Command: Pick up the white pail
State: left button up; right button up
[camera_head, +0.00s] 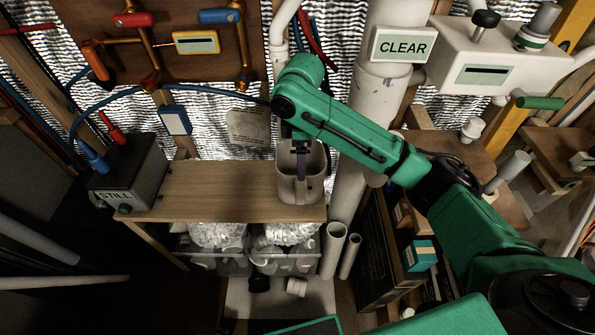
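The white pail (300,190), greyish in this light, stands upright at the right end of a wooden bench top (205,185). My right arm, green, reaches in from the right, and its gripper (301,153) points down at the pail's open mouth. A narrow purple strip shows just below the gripper, against the pail. The fingertips are small and dark, so I cannot tell whether they are open or shut, or whether they touch the pail's wall. My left gripper is not in view.
A grey box marked "STILL" (128,180) stands at the bench's left end. A thick white vertical pipe (378,95) rises right behind the pail, with a "CLEAR" sign (402,46). Clear bins (285,266) sit beneath. The bench middle is bare.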

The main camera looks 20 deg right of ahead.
aim_at(301, 189)
jog(key=f, duration=0.4)
jog(key=s+f, duration=0.1)
jog(key=f, duration=0.1)
notch_tip(301, 189, down, 6)
jog(key=shift+r, duration=0.1)
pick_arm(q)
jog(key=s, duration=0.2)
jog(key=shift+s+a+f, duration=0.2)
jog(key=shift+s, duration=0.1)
pick_arm(e)
grip_shut()
